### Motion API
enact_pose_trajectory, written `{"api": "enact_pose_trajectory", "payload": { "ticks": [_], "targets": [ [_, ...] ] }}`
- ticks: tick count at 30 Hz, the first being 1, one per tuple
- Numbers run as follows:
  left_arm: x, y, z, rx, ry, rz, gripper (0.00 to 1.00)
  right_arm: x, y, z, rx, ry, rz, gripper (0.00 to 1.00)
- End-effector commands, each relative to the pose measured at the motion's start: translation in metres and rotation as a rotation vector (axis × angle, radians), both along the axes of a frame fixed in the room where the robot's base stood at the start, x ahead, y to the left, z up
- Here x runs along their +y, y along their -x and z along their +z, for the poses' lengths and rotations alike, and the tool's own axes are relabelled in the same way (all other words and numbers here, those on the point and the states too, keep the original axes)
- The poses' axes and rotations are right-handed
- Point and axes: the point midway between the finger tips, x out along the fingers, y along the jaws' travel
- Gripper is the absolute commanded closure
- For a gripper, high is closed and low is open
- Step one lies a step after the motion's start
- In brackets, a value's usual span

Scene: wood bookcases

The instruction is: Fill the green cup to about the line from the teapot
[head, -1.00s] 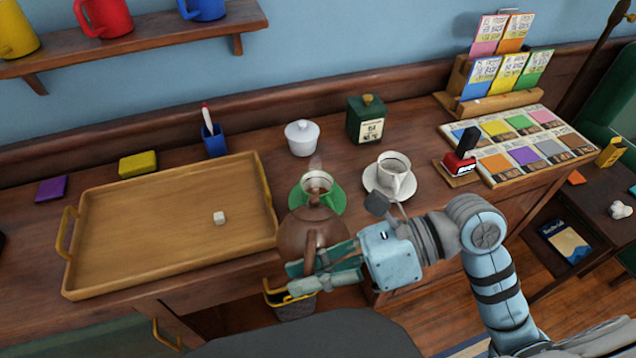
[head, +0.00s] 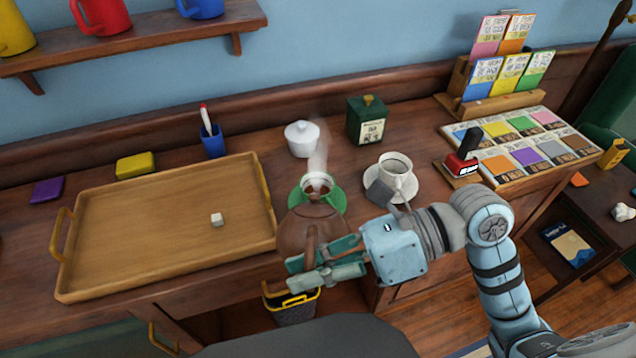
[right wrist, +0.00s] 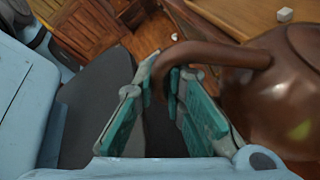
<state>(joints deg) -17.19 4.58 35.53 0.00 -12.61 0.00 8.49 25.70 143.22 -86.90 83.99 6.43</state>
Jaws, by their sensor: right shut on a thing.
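The brown teapot (head: 300,229) is held at the near edge of the desk by my right gripper (head: 318,262). In the right wrist view the teal fingers (right wrist: 166,95) are shut around the handle, and the teapot body (right wrist: 285,90) is at the right. The green cup (head: 317,185) sits on a green saucer (head: 332,203) just beyond the teapot, partly hidden by it. Dark liquid shows inside the cup, and steam rises there. The fill line cannot be seen. My left gripper is not in view.
A white cup (head: 394,175) on a saucer stands right of the green cup. A wooden tray (head: 110,277) with a white cube (head: 217,219) lies left. A white lidded pot (head: 302,139) and a green tin (head: 367,121) stand behind. A red stamp (head: 461,163) is further right.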

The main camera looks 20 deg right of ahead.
Motion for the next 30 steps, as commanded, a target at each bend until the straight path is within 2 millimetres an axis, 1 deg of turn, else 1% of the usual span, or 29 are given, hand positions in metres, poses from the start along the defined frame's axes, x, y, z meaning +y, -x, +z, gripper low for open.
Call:
{"api": "enact_pose_trajectory", "payload": {
  "ticks": [4,30],
  "targets": [
    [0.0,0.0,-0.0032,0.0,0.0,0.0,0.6,-0.0001,-0.0008,0.0009,0.002,-0.002,0.0,1.0],
    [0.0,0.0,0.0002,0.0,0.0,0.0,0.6,-0.0017,-0.0055,0.0071,0.029,-0.01,0.0,1.0]
  ]
}}
